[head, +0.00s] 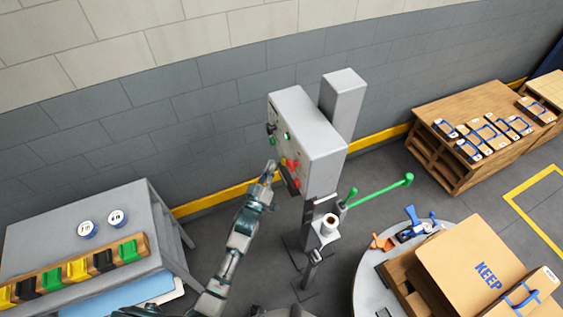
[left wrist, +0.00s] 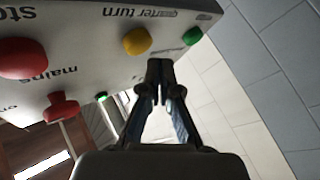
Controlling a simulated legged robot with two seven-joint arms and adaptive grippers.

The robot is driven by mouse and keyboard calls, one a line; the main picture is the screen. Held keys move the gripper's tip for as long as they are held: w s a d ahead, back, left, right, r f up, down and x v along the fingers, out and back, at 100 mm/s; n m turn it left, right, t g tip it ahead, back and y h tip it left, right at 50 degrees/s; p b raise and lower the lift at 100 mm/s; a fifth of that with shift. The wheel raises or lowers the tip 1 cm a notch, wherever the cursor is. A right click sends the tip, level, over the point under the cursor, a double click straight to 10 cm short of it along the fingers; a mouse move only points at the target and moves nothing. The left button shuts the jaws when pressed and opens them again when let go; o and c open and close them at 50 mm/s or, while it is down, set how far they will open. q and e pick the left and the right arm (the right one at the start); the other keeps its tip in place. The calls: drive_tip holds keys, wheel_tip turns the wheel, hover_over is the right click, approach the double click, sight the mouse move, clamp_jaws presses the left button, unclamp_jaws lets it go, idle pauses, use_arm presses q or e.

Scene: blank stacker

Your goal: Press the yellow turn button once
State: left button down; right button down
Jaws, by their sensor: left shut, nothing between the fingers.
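The yellow turn button (left wrist: 137,41) is a round knob on the grey control panel in the left wrist view, below the upside-down words "quarter turn". My left gripper (left wrist: 160,88) is shut and empty, its fingertips just below and to the right of the yellow button in the picture. I cannot tell whether they touch the panel. In the head view my left gripper (head: 270,170) is at the left face of the grey control box (head: 318,142), and the yellow button is hard to make out there. My right gripper is not in view.
A green button (left wrist: 192,36) sits right of the yellow one. A red stop button (left wrist: 22,58) and a red mains knob (left wrist: 62,107) are to its left. A grey table (head: 60,235) stands left, a round table (head: 365,275) with a cardboard box (head: 470,245) at right.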

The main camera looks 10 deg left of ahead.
use_arm(q)
drive_tip(key=shift+d, duration=0.2)
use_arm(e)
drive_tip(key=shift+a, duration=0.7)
use_arm(q)
drive_tip(key=shift+d, duration=0.1)
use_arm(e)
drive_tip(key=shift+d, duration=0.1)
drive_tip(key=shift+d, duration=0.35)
use_arm(q)
drive_tip(key=shift+w, duration=0.2)
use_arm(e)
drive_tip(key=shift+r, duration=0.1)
use_arm(q)
drive_tip(key=shift+w+d, duration=0.1)
drive_tip(key=shift+d, duration=0.15)
